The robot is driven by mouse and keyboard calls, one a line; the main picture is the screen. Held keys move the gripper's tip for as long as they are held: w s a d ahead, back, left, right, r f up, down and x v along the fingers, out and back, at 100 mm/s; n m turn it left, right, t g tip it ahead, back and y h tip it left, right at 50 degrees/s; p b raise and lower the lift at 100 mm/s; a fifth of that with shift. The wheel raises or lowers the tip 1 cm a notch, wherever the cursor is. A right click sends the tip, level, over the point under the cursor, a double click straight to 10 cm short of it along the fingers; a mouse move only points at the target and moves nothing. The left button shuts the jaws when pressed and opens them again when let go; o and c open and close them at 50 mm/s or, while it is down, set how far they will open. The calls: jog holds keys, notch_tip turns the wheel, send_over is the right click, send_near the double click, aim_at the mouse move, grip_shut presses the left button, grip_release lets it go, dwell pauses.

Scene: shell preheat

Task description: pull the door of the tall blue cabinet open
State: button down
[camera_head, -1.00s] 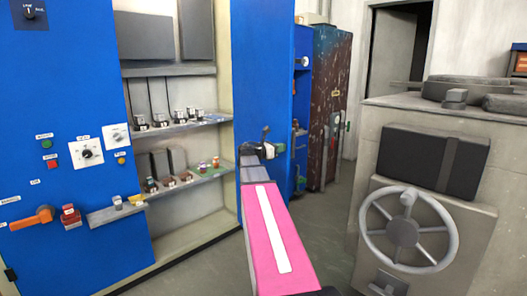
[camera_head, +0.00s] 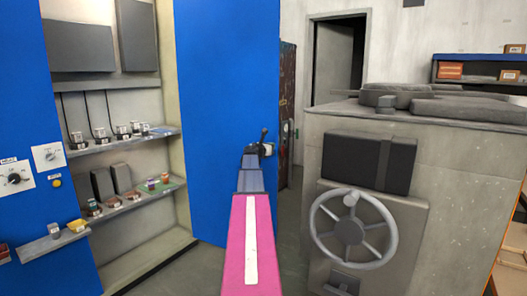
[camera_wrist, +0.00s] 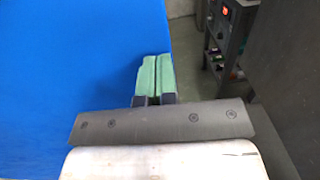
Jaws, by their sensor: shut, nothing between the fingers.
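The tall blue cabinet (camera_head: 70,265) stands at the left in the head view, with its shelves and inner wall exposed. Its blue door (camera_head: 215,110) stands swung open to the right of the shelves. My gripper (camera_head: 266,150) is at the door's right edge at mid height, partly hidden behind my arm. In the wrist view, my gripper's green fingers (camera_wrist: 157,72) are pressed together, with nothing between them. They lie by the edge of the blue door face (camera_wrist: 75,65). I cannot tell whether they touch it. No handle shows clearly.
A grey machine with a spoked handwheel (camera_head: 352,230) stands close on the right. A narrow strip of floor (camera_head: 290,215) lies between it and the door. A dark rusty cabinet (camera_head: 287,100) and a doorway (camera_head: 335,60) are behind. Small instruments stand on the shelves (camera_head: 125,138).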

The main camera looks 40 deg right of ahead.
jog(key=x, duration=0.3)
jog(key=shift+w+d, duration=0.2)
jog(key=shift+w, duration=0.15)
jog(key=s+a, duration=0.8)
jog(key=a, duration=0.4)
jog(key=s+a+f+m+y, duration=0.1)
jog(key=a+f+m+y, duration=0.85)
jog(key=a+f, duration=1.55)
jog(key=s+a+f+m+g+y, duration=0.1)
jog(key=s+a+f+m+y, duration=0.1)
jog(key=a, duration=0.9)
jog(key=s+a+f+m+g+y, duration=0.2)
jog(key=s+a+f+m, duration=0.3)
jog(key=s+a, duration=0.3)
jog(key=s+a+f+m+g+y, duration=0.1)
jog(key=s+a+f+m+y, duration=0.3)
jog(key=a, duration=1)
jog(key=shift+s+f+g, duration=0.3)
jog(key=shift+s+f, duration=0.4)
jog(key=shift+f, duration=0.25)
